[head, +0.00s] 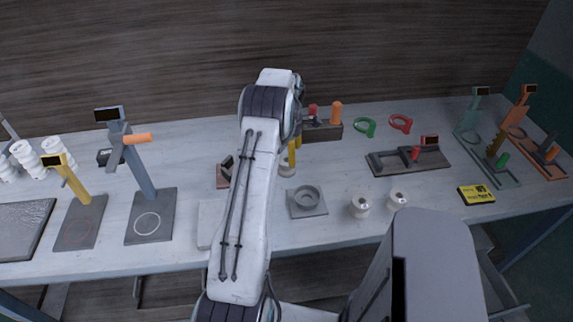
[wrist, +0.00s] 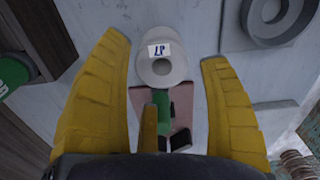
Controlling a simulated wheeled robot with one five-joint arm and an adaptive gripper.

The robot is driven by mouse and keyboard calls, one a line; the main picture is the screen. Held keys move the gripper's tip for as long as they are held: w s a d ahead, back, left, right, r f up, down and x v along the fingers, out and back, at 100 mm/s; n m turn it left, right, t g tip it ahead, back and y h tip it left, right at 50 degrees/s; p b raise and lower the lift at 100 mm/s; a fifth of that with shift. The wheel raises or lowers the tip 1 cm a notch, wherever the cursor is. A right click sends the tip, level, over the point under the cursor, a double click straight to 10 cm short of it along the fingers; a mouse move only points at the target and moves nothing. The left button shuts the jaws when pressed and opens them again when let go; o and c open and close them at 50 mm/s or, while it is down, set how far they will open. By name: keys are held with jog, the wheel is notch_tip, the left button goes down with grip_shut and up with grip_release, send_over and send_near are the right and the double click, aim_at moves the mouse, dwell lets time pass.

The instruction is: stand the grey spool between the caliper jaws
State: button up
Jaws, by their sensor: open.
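A pale grey spool (wrist: 172,74) with a small white label stands in the wrist view, between the two yellow fingers of my gripper (wrist: 165,50). The fingers are open and spread to either side, with gaps to the spool. In the head view the spool (head: 286,170) shows beside my arm, partly hidden by my gripper (head: 292,152). A dark flat fixture (head: 430,161) with upright blocks, a red part and a red display box lies right of centre; it looks like the caliper. Its gap appears empty.
A grey plate with a round recess (head: 306,211) lies near the spool. Two pale spools (head: 360,207) (head: 397,200) stand near the front edge. A dark rack (head: 322,132), green ring (head: 365,128) and red ring (head: 401,123) lie behind. Upright gauges (head: 148,180) stand left.

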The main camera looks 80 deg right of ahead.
aim_at(287, 161)
jog(key=shift+a+f+p, duration=0.1)
jog(key=shift+f+p, duration=0.35)
jog(key=shift+f, duration=1.5)
jog(key=c, duration=1)
